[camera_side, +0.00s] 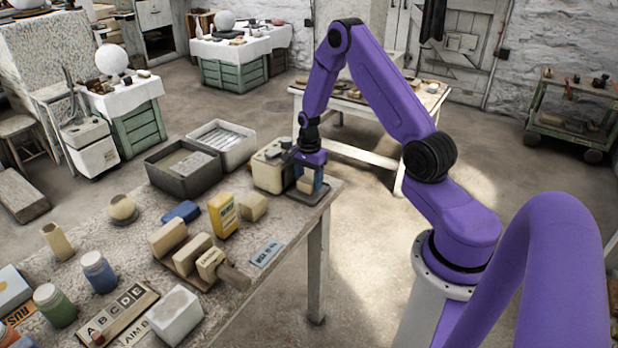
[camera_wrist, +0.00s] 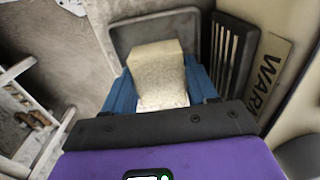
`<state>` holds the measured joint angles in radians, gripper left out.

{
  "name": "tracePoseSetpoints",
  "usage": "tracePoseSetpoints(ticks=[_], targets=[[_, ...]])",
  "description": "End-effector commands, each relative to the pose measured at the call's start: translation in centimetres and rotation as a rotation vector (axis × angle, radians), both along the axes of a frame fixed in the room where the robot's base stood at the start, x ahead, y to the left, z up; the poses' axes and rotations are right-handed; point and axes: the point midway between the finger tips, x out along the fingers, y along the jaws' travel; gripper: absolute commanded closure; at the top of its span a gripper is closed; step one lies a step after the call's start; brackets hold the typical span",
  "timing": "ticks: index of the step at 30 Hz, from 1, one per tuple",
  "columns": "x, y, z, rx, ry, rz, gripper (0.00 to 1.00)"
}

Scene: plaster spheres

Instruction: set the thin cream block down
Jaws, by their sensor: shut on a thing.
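My gripper (camera_side: 310,187) is at the far right corner of the workbench, beside a cream machine (camera_side: 268,170). In the wrist view, my gripper (camera_wrist: 162,92) has its blue fingers shut on the sides of a cream block (camera_wrist: 160,72). The block's rough top face shows between the fingers. In the side view the block (camera_side: 306,180) is small and partly hidden by the fingers. Below it in the wrist view is a grey square plate with a raised rim (camera_wrist: 122,38). I cannot tell whether the block touches it.
A dark slotted grille (camera_wrist: 231,55) and a label reading "WAR" (camera_wrist: 268,72) are close on the right in the wrist view. The workbench (camera_side: 150,265) holds cream blocks (camera_side: 188,252), a yellow box (camera_side: 222,214), jars (camera_side: 98,270) and grey bins (camera_side: 185,168). The bench edge is near my gripper.

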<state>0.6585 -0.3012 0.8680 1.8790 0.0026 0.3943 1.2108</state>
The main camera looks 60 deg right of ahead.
Motion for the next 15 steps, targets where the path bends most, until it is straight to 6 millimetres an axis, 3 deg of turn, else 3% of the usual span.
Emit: tracePoseSetpoints(ticks=[15], targets=[[0.06,-0.02,-0.87,-0.001,-0.002,0.0,0.82]])
